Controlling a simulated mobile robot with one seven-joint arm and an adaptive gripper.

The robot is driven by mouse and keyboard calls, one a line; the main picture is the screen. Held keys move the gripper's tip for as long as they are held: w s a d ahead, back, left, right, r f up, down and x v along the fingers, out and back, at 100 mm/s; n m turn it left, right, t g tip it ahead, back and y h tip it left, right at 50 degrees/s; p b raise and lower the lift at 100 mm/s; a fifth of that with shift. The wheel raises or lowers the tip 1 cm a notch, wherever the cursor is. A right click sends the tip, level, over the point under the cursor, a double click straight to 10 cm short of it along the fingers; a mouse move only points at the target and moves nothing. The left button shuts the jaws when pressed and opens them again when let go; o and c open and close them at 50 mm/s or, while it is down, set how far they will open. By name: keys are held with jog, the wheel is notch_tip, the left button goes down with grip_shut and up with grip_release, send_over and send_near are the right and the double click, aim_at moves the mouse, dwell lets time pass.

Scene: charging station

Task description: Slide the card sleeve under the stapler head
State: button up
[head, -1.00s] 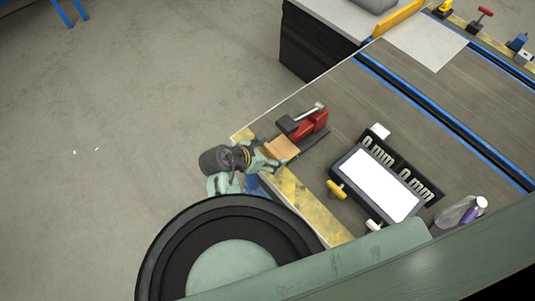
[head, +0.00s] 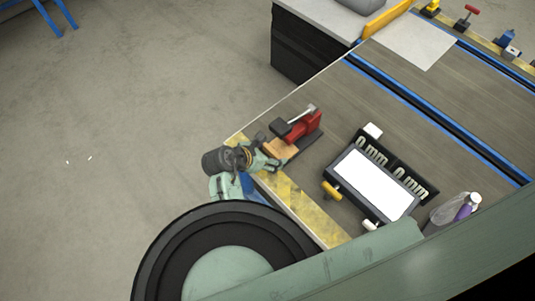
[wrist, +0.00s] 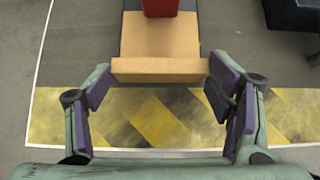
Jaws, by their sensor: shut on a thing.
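The card sleeve (head: 283,151) is a tan, box-like piece lying at the yellow-black edge of the bench. It also shows in the wrist view (wrist: 160,38), its near face toward me. The stapler (head: 306,127) is red with a dark base and a metal lever. In the wrist view its red head (wrist: 160,7) overlaps the sleeve's far part. My gripper (head: 268,158) is at the sleeve's near end. In the wrist view its purple-padded fingers (wrist: 160,73) stand on either side of that end, shut on the sleeve. The exact contact is hard to see.
A white-screened device (head: 374,184) with a yellow knob and dark "0 mm" displays stands right of the stapler. A clear bottle (head: 452,208) is farther right. Hazard tape (head: 300,205) runs along the bench edge. The bench behind the stapler is clear.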

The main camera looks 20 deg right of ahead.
jog(key=shift+w+d+f, duration=0.15)
jog(key=shift+w+d, duration=0.2)
jog(key=shift+d, duration=0.45)
jog(key=o, duration=1)
jog(key=v, duration=1.2)
